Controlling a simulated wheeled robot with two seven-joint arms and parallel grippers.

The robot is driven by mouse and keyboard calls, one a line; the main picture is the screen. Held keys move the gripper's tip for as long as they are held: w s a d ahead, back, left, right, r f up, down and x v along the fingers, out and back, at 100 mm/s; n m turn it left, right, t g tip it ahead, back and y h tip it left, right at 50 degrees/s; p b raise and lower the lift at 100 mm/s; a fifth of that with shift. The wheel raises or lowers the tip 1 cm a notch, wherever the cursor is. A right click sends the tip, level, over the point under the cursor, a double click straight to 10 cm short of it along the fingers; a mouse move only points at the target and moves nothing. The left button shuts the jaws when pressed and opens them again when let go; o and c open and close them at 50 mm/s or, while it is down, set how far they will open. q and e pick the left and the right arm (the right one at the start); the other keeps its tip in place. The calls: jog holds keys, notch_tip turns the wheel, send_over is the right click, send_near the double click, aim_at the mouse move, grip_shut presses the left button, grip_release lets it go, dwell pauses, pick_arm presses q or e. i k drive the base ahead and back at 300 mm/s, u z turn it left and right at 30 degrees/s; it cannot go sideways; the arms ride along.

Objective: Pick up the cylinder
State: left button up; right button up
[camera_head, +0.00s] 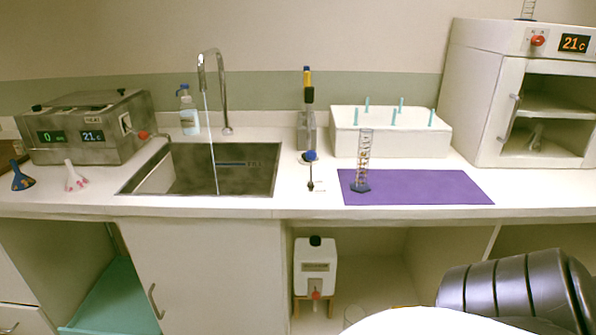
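A clear graduated cylinder (364,160) with a blue base stands upright on the left part of a purple mat (440,188) on the counter. A second thin clear cylinder (527,9) stands on top of the white oven at the far right, its upper part cut off by the frame. Neither of my grippers is in view. A black ribbed part and a white rounded part at the bottom right look like my own body.
A white box (390,146) with teal pegs stands behind the mat. The sink (215,168) with running tap (224,90) lies left, beyond a small blue-topped item (311,157). The white oven (478,95) stands open at right. The mat's right part is clear.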

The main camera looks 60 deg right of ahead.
aim_at(360, 185)
jog(key=u, duration=0.05)
jog(key=i, duration=1.15)
jog(key=z, duration=1.9)
